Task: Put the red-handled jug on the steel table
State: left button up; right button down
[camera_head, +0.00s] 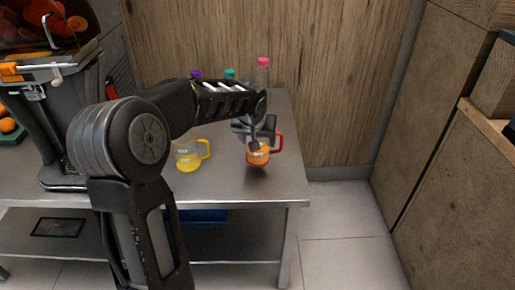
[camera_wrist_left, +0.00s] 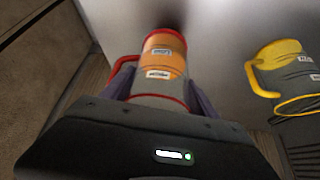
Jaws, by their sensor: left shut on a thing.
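The red-handled jug (camera_head: 259,158) holds orange juice and is at the right end of the steel table (camera_head: 225,185). My left gripper (camera_head: 256,138) is shut on the jug from above, and the jug looks upright. In the left wrist view the jug (camera_wrist_left: 164,57) sits between the two fingers (camera_wrist_left: 158,92), with its red handle at the left. A dark shadow lies close to its base; I cannot tell whether the base touches the tabletop. My right gripper is out of view.
A yellow-handled jug (camera_head: 188,157) stands left of the red-handled one. Bottles with purple, teal and pink (camera_head: 263,63) caps stand at the back. The juicer (camera_head: 55,110) is at the left. The table's front and right edges are close to the red-handled jug.

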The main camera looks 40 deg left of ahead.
pick_arm(q)
notch_tip(320, 180, down, 3)
jog(key=shift+f, duration=0.15)
jog(key=shift+f+b, duration=0.15)
jog(key=shift+b, duration=0.2)
jog(key=o, duration=1.7)
jog(key=shift+c, duration=0.2)
jog(key=shift+r, duration=0.2)
jog(key=p+v, duration=0.1)
jog(key=v, duration=1.1)
jog(key=shift+p, duration=0.3)
